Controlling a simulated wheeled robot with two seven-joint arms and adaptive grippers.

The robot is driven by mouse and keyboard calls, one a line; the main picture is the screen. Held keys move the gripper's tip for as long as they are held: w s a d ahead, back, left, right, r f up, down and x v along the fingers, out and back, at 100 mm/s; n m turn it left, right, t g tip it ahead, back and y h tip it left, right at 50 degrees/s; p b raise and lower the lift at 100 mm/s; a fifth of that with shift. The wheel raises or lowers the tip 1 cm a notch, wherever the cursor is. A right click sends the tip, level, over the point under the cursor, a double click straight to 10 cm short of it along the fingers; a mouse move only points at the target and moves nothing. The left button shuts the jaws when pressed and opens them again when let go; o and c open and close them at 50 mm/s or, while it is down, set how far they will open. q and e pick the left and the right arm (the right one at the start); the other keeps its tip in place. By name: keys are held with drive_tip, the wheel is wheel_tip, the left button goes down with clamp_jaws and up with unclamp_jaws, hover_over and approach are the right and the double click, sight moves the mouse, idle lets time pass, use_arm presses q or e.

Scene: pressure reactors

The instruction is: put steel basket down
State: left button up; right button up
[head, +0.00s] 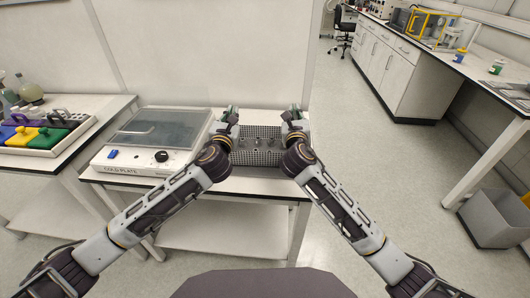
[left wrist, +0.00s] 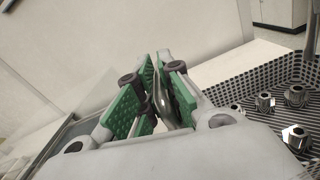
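The dark perforated steel basket (head: 256,159) is level at the right end of the white table, right of the cold plate. I cannot tell whether its bottom touches the tabletop. Several small metal nut-like parts are in it. My left gripper (head: 231,115) is at the basket's left side. In the left wrist view its green pads (left wrist: 161,92) are closed around a dark curved metal handle, with the basket (left wrist: 262,80) to the right. My right gripper (head: 294,112) is at the basket's right side; its fingertips are too small to read.
The cold plate (head: 130,157), with a grey glass-like top, fills the table's left part. A table with a tray of coloured blocks (head: 45,134) is further left. A white bench (head: 405,60) and a grey bin (head: 490,222) are at right. Floor between is clear.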

use_arm(q)
drive_tip(key=o, duration=0.3)
drive_tip(key=shift+s+d, duration=0.1)
drive_tip(key=shift+s, duration=0.8)
drive_tip(key=shift+o, duration=0.2)
drive_tip(key=s, duration=0.2)
drive_tip(key=s+a, duration=0.1)
drive_tip(key=s, duration=0.2)
drive_tip(key=shift+s, duration=0.15)
use_arm(e)
drive_tip(key=shift+w+d, duration=0.15)
drive_tip(key=shift+d, duration=0.45)
drive_tip(key=o, duration=1.2)
drive_tip(key=shift+a, duration=0.3)
use_arm(q)
drive_tip(key=shift+d, duration=0.1)
